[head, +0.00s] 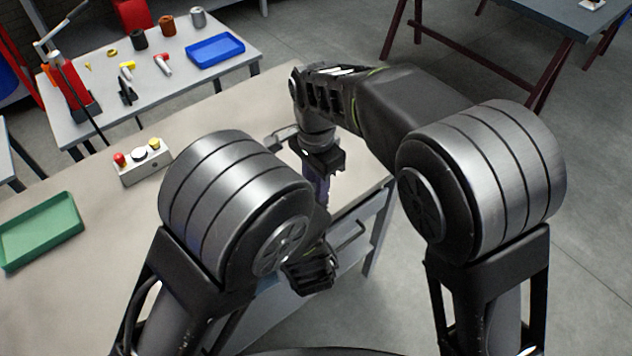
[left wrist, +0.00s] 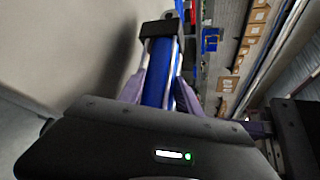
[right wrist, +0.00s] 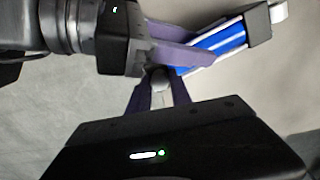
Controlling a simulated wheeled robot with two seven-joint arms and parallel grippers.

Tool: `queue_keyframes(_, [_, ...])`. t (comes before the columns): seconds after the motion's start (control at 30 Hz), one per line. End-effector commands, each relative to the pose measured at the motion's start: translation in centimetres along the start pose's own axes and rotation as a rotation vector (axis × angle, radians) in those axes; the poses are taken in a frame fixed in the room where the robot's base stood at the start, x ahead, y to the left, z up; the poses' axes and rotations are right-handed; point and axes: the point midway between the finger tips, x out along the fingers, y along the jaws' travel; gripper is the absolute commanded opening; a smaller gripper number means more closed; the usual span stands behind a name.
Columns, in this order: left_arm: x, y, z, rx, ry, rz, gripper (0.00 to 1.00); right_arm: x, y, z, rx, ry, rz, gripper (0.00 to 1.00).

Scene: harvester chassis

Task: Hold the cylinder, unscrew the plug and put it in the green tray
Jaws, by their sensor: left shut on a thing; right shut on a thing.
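The blue cylinder (left wrist: 158,72) has a black end cap and sits between the purple fingers of my left gripper (left wrist: 160,95), which is shut on it. The cylinder also shows tilted in the right wrist view (right wrist: 218,40). My right gripper (right wrist: 160,92) is shut on the small grey plug (right wrist: 159,77) near the cylinder's lower end; I cannot tell whether the threads still join them. In the head view my right gripper (head: 322,185) points down by the table's edge; my left arm hides the cylinder and plug. The green tray (head: 40,232) is empty at the far left.
A control box (head: 142,170) with red, white and yellow buttons stands on the beige table (head: 100,205). A back table holds a blue tray (head: 215,50) and several small parts.

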Motion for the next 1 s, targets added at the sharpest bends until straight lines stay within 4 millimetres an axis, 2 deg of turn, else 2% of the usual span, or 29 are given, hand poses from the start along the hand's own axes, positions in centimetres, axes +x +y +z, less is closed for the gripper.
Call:
queue_keyframes(0.17, [0.02, -0.38, 0.05, -0.003, -0.002, -0.009, 0.0, -0.04, 0.01, -0.01, -0.031, -0.002, 0.0, 0.0])
queue_keyframes(0.37, [0.02, -0.39, 0.05, -0.003, -0.002, -0.009, 0.0, -0.07, -0.02, -0.03, -0.266, -0.002, 0.0, 0.0])
queue_keyframes(0.6, [0.02, -0.38, 0.06, -0.003, -0.003, -0.009, 0.0, -0.07, -0.03, -0.01, -0.277, 0.0, 0.0, 0.0])
queue_keyframes(0.63, [0.02, -0.38, 0.06, -0.003, -0.003, -0.009, 0.0, -0.07, -0.02, -0.01, -0.276, 0.0, 0.0, 0.27])
queue_keyframes(0.87, [0.02, -0.39, 0.04, -0.003, -0.002, -0.009, 0.0, -0.07, -0.04, -0.01, -0.275, 0.0, 0.0, 0.46])
queue_keyframes(1.0, [-0.01, -0.4, -0.02, -0.003, -0.001, -0.009, 0.0, -0.08, -0.08, 0.02, -0.275, 0.0, -0.001, 0.47])
